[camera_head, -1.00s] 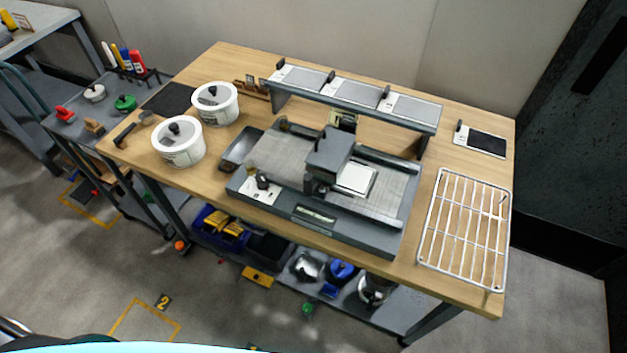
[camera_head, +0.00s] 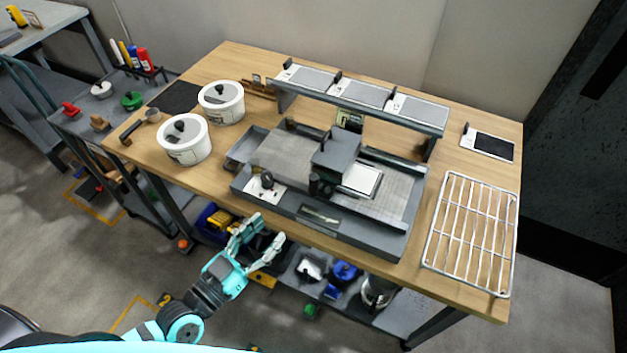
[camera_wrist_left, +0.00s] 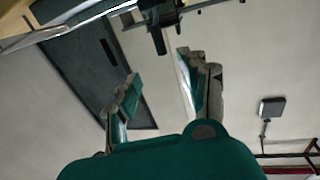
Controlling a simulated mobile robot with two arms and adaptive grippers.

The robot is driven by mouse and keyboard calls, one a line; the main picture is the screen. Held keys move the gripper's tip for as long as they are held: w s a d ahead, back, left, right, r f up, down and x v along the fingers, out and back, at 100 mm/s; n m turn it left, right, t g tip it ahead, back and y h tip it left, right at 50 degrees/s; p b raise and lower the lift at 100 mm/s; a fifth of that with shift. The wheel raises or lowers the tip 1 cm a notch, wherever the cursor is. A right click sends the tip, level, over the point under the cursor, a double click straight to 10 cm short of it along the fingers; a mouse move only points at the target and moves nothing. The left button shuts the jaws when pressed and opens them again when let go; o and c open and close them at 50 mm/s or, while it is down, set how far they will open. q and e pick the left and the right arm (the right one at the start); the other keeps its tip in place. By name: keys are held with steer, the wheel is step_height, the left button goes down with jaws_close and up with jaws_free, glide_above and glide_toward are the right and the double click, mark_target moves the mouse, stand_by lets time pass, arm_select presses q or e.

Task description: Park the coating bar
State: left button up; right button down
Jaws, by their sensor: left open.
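The grey coating machine (camera_head: 400,237) sits on the wooden bench, with a flat bed and a dark block-shaped carriage (camera_head: 337,153) across it. A black knob (camera_head: 267,179) stands on the white panel at its front left. I cannot clearly pick out the coating bar; a small brown wooden holder (camera_head: 258,90) stands behind the white tubs. My left gripper (camera_head: 264,231) is open and empty, in front of the bench's front edge and apart from the machine. In the left wrist view the fingers (camera_wrist_left: 160,80) are spread with nothing held. My right gripper is out of view.
Two lidded white tubs (camera_head: 184,141) (camera_head: 222,103) stand left of the machine. A grey shelf (camera_head: 366,95) with several plates spans behind it. A white wire rack (camera_head: 470,236) lies at the right. The bench's front edge (camera_head: 330,248) lies beyond my left gripper.

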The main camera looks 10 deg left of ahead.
mark_target(311, 188)
arm_select(q)
steer(key=p+x, duration=0.2)
steer(key=x, duration=1.4)
steer(key=shift+w+p, duration=0.1)
steer(key=shift+p, duration=0.25)
jaws_close()
steer(key=shift+w+d+f, duration=0.1)
steer(key=shift+d+f, duration=0.1)
steer(key=shift+f, duration=0.1)
